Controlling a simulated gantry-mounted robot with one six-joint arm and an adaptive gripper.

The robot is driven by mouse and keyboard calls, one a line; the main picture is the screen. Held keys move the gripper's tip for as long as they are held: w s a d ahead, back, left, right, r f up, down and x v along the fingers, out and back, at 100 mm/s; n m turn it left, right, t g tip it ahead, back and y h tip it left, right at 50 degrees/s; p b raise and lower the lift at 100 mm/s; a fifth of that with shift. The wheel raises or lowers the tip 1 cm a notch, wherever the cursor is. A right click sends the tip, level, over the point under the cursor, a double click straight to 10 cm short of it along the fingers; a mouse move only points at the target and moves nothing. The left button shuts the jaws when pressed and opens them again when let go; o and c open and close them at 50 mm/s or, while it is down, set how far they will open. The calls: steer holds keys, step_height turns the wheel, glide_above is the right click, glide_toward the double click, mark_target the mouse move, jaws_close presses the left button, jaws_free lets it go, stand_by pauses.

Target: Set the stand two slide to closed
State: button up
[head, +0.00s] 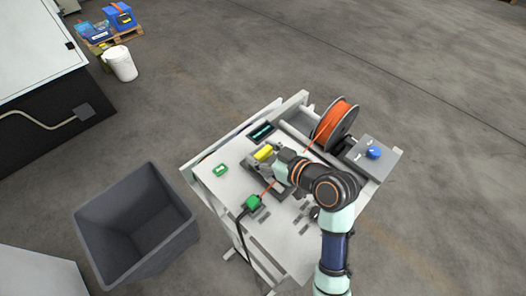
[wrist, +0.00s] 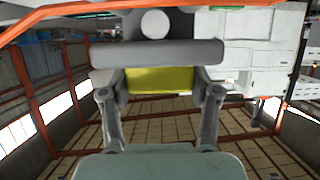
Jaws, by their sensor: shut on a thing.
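A grey fixture (head: 252,165) with a yellow block (head: 264,153) stands on the white bench top. The slide cannot be told apart for certain; the yellow block appears to be its grip. My gripper (head: 277,168) is down at this fixture, just beside the yellow block, with my arm hiding part of it. In the wrist view, my gripper (wrist: 160,88) has its two fingers on either side of the yellow block (wrist: 160,78), shut on it. A grey bar (wrist: 155,53) lies across the block's upper edge. How far the slide is moved is not clear.
An orange cable spool (head: 336,122) stands at the back right, beside a grey box with a blue knob (head: 374,152). An orange strand runs near my gripper to a green part (head: 252,202). A grey bin (head: 180,204) stands beside the bench.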

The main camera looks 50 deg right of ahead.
jaws_close()
steer(key=shift+s+a, duration=0.1)
steer(key=shift+s, duration=1.3)
steer(key=o, duration=1.4)
jaws_free()
steer(key=shift+o, duration=0.2)
steer(key=v, duration=1.2)
